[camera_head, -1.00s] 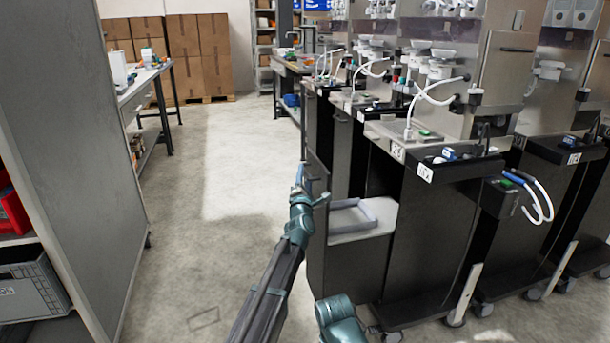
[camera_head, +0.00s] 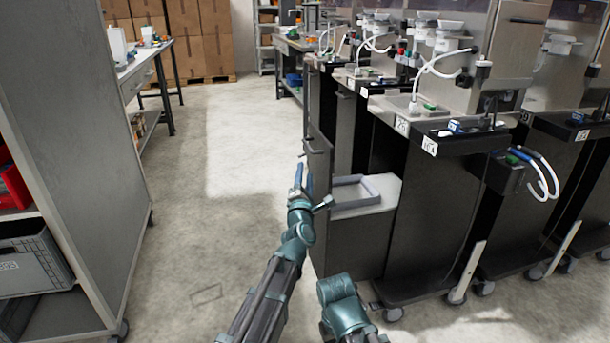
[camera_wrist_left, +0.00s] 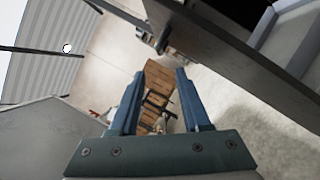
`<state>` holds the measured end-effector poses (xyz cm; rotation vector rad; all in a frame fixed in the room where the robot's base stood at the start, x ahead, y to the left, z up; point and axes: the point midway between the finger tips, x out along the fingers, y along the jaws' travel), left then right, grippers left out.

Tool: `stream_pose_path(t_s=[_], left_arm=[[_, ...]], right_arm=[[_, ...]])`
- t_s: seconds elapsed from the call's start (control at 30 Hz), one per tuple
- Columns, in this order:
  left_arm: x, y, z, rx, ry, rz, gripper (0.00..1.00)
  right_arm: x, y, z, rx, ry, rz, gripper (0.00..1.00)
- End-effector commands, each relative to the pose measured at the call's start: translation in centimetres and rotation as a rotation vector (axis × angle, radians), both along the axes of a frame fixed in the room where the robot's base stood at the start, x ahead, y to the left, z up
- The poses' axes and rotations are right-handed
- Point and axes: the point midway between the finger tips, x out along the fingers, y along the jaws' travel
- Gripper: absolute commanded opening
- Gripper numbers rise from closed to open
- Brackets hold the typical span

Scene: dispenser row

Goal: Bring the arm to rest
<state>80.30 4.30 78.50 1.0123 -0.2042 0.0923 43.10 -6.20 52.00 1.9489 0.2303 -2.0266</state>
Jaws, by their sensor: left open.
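My left arm reaches forward over the floor from the bottom of the head view. Its gripper (camera_head: 303,178) is beside the dark dispenser cabinet with the open front (camera_head: 345,250). In the left wrist view my left gripper (camera_wrist_left: 158,95) is open, its two blue fingers apart with nothing between them. A teal part of my other arm (camera_head: 343,300) shows at the bottom of the head view; its gripper is not visible.
A row of dark dispenser cabinets (camera_head: 440,220) fills the right side. A grey tray (camera_head: 355,191) sits on a pale shelf close to my left gripper. A grey shelving unit (camera_head: 80,140) stands left. The aisle floor (camera_head: 225,180) between is clear, with stacked cardboard boxes (camera_head: 198,45) behind.

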Motion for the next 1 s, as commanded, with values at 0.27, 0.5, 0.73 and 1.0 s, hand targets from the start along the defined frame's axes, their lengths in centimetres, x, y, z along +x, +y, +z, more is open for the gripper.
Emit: stream_pose_path(t_s=[0.27, 0.5, 0.73, 1.0], left_arm=[[-1.1, -0.7, -2.7, 0.231, 0.106, -0.073, 0.47], [-6.8, -0.3, -12.7, 0.914, 0.407, -0.344, 0.47], [-16.3, 4.4, -21.6, 1.465, 0.675, -0.718, 0.47], [-25.3, 9.4, -25.6, 1.745, 0.853, -1.088, 0.47]], right_arm=[[0.0, 0.0, 0.0, 0.0, 0.0, 0.0, 0.0], [0.0, 0.0, 0.0, 0.0, 0.0, 0.0, 0.0], [0.0, 0.0, 0.0, 0.0, 0.0, 0.0, 0.0], [0.0, 0.0, 0.0, 0.0, 0.0, 0.0, 0.0]])
